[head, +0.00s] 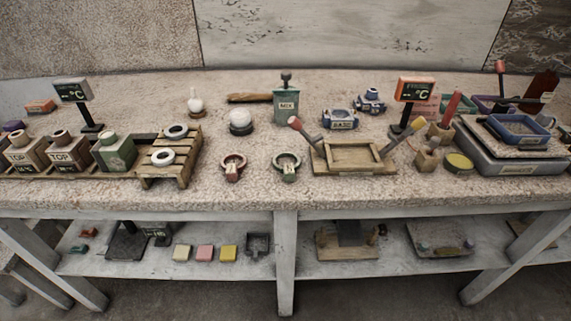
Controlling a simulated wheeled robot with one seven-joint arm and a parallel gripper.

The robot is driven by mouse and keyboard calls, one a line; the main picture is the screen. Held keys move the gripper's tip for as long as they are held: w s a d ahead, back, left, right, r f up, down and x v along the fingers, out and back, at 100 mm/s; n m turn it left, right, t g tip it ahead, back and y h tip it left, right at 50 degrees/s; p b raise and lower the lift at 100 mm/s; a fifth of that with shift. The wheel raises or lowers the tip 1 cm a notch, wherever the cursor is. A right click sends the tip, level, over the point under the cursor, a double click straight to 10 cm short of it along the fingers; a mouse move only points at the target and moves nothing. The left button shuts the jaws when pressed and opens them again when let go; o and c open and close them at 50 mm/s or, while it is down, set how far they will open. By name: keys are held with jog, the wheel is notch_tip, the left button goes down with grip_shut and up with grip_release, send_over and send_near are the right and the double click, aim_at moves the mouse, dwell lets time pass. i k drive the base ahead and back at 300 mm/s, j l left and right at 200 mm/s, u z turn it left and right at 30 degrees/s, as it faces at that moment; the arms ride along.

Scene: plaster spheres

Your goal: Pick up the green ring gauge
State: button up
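The green ring gauge (289,177) lies on the bench near the front edge, a little right of the picture's middle. My gripper does not show in the head view.
A wooden pallet (155,176) with white rings stands to the left. A wooden frame fixture (317,167) with raised levers stands close on the right. A green MIX box (286,105) is behind. Bare bench lies directly around the gauges.

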aim_at(288, 170)
jog(key=k+j+u, duration=0.1)
jog(key=u, duration=0.25)
jog(key=j+u, duration=0.35)
jog(key=k+j+u, duration=0.1)
jog(key=j+u, duration=0.25)
jog(key=l, duration=0.1)
